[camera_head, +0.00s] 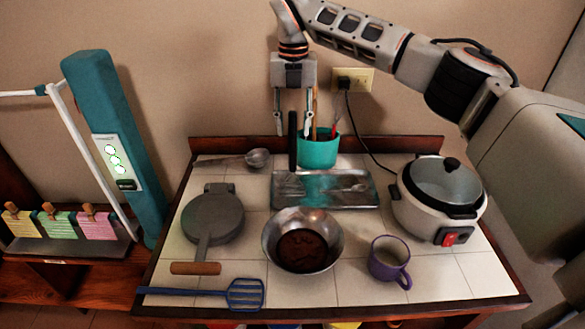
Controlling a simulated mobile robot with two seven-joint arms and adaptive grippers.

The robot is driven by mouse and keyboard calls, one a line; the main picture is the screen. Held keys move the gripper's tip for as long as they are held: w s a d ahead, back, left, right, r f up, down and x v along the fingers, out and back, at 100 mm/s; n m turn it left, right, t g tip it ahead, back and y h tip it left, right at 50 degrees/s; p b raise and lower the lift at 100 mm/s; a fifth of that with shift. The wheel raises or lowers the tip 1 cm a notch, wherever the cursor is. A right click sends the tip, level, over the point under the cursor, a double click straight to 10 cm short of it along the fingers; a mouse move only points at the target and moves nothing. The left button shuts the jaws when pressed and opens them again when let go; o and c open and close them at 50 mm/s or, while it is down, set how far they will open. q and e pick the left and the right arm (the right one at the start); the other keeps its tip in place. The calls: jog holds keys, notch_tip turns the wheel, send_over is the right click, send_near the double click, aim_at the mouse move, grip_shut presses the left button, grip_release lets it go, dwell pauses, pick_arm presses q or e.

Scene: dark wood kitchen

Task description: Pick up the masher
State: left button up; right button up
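My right gripper (293,125) points down at the back of the tiled table, its two fingers spread apart. A black upright handle (292,150) shows between and below the fingers, with a visible gap on each side. Its lower end meets the back edge of the metal tray (357,202), and I cannot tell what its head looks like or whether it is the masher. A blue tool with a slotted head (245,293) lies flat at the front left; it could be a masher or a turner. My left gripper is not in view.
A teal utensil pot (320,153) stands just right of the black handle. A ladle (258,158), grey press pan (213,218), metal bowl (333,238), purple mug (388,262) and rice cooker (438,205) crowd the table. A cord runs from the outlet (354,79) to the cooker.

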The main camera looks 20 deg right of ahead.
aim_at(293, 133)
notch_tip(293, 133, down, 3)
jog(key=shift+f, duration=0.1)
jog(key=shift+c, duration=0.4)
jog(key=shift+w, duration=0.1)
grip_shut()
notch_tip(293, 133, up, 20)
dwell(0.3)
